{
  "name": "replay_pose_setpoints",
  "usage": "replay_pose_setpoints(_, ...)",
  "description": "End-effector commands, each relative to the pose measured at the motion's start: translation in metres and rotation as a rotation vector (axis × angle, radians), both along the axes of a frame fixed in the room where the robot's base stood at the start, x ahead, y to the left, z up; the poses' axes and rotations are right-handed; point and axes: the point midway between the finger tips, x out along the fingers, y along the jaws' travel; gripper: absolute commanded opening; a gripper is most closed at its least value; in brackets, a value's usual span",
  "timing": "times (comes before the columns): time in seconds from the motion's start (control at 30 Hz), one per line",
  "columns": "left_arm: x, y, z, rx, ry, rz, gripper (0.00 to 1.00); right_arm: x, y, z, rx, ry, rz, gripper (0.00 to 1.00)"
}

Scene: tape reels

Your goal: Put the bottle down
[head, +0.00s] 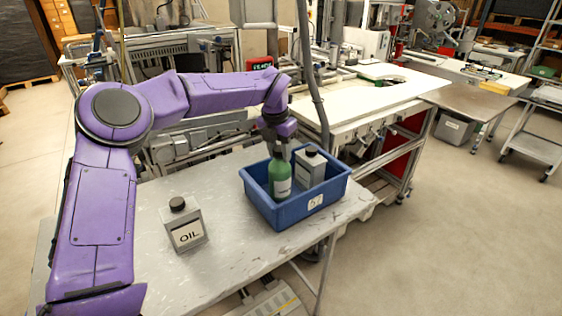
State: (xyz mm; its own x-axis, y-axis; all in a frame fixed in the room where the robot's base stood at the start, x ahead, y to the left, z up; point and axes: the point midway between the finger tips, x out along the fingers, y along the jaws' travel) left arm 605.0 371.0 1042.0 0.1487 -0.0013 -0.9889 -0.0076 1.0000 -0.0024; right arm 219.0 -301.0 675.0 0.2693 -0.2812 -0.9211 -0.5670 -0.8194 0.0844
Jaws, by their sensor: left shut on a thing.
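A green bottle (280,182) with a pale label stands upright inside the blue crate (290,214), at its left side. My left gripper (282,150) comes down from above and is shut on the bottle's top. The bottle's lower end is hidden by the crate's front wall, so I cannot tell whether it touches the crate floor. A grey oil can (310,168) with a dark cap is also in the crate, to the right of the bottle. My right gripper is not in view.
A second grey can labelled OIL (187,228) stands on the worn grey table (240,270), left of the crate. The table's front is clear. A pole (312,80) rises behind the crate. A white-topped workbench (370,92) stands behind.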

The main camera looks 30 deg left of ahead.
Motion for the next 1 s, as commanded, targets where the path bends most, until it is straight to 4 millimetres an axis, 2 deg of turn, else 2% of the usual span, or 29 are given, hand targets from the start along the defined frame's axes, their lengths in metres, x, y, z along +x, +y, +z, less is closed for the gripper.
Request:
replay_pose_setpoints(0.1, 0.0, -0.001, -0.019, -0.001, 0.003, -0.001, 0.0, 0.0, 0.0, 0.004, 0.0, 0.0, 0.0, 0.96)
replay_pose_setpoints(0.2, 0.0, 0.0, -0.027, -0.001, 0.0, -0.001, 0.0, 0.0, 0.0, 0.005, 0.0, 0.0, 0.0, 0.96)
replay_pose_setpoints(0.5, 0.0, 0.0, -0.031, -0.001, 0.0, -0.001, 0.0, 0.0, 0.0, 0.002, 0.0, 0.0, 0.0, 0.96)
replay_pose_setpoints(0.53, 0.0, 0.0, -0.03, -0.001, 0.001, -0.001, 0.48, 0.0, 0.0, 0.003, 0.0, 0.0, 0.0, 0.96)
replay_pose_setpoints(0.6, 0.0, 0.0, -0.03, 0.0, 0.001, -0.001, 0.65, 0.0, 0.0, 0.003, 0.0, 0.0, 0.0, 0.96)
replay_pose_setpoints(0.87, 0.0, 0.0, -0.029, 0.0, 0.001, -0.001, 0.65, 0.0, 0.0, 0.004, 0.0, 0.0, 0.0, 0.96)
replay_pose_setpoints(1.0, -0.001, 0.0, -0.015, 0.0, -0.002, 0.0, 0.65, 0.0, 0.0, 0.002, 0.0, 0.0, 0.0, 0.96)
